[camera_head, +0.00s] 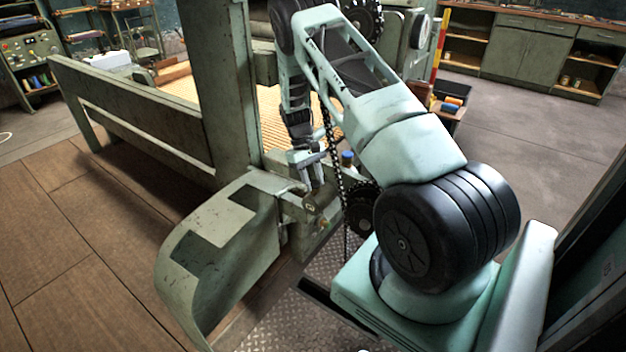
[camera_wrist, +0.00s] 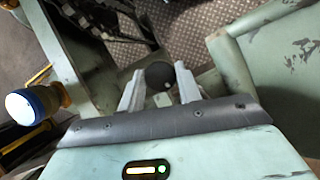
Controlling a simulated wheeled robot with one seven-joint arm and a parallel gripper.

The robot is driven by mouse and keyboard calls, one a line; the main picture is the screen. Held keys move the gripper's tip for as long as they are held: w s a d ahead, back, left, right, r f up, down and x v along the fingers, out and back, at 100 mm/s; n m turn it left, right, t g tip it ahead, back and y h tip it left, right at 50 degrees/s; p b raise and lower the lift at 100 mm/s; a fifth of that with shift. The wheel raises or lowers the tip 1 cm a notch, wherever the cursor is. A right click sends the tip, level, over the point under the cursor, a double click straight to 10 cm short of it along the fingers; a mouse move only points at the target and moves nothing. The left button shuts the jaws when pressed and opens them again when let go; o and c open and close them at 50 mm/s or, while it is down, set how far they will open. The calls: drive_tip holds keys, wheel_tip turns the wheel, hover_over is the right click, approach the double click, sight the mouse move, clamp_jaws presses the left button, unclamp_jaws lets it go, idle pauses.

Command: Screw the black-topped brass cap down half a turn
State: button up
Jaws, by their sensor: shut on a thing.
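The black-topped cap shows in the wrist view as a round black top (camera_wrist: 159,75) between my two fingers. My gripper (camera_wrist: 160,84) is shut on it, with one pale finger on each side. The brass part is mostly hidden under the top and the fingers. In the head view my gripper (camera_head: 313,184) points down at the green machine frame beside the chain. The cap is too small and covered there to make out clearly, and its thread cannot be seen.
A black chain (camera_head: 333,150) hangs close to the right of my gripper. A curved green guard (camera_head: 215,245) stands to the left. A blue-topped item (camera_head: 347,157) is just behind. In the wrist view, a pale-topped item with a blue band (camera_wrist: 38,104) stands at left.

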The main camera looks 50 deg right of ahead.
idle(0.3)
drive_tip(key=o, duration=1)
